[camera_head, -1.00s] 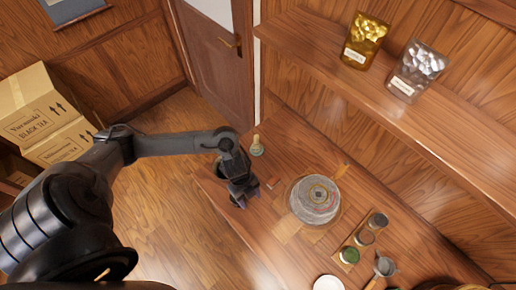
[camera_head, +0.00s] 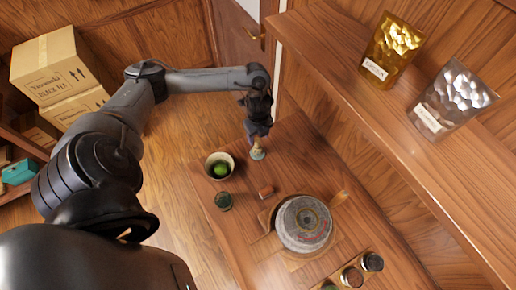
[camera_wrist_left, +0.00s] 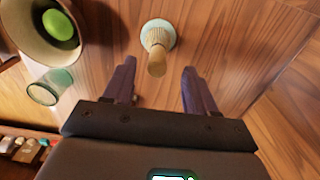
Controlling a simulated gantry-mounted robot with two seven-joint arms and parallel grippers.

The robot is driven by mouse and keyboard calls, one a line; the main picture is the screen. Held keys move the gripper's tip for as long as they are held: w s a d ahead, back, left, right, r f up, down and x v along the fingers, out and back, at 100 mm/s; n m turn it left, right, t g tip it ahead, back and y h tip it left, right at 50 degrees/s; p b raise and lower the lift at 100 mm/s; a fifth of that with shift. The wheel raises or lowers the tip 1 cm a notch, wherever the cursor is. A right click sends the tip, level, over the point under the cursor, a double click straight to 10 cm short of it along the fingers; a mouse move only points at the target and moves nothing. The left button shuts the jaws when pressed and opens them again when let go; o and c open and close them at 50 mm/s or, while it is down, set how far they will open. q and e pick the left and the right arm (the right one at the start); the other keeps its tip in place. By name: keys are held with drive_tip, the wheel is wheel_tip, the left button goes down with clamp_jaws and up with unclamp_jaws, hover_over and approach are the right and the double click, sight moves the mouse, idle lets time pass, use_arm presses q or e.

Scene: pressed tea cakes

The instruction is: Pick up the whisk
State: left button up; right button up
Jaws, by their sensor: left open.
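The whisk (camera_wrist_left: 157,42) is pale bamboo and stands on a light green round holder (camera_wrist_left: 166,30) on the wooden table. In the head view the whisk (camera_head: 257,145) shows just below my left gripper (camera_head: 259,134), on its holder (camera_head: 258,154). In the left wrist view my left gripper (camera_wrist_left: 159,80) is open. Its two dark fingers point toward the whisk, with the whisk's near end a little beyond and between the fingertips. I see no contact. My right gripper is in neither view.
Several jars stand at the front. A shelf (camera_head: 345,75) runs above the table.

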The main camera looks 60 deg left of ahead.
sight(257, 143)
use_arm(q)
drive_tip(key=shift+s+f, duration=0.15)
drive_tip(key=shift+f, duration=2.65)
clamp_jaws()
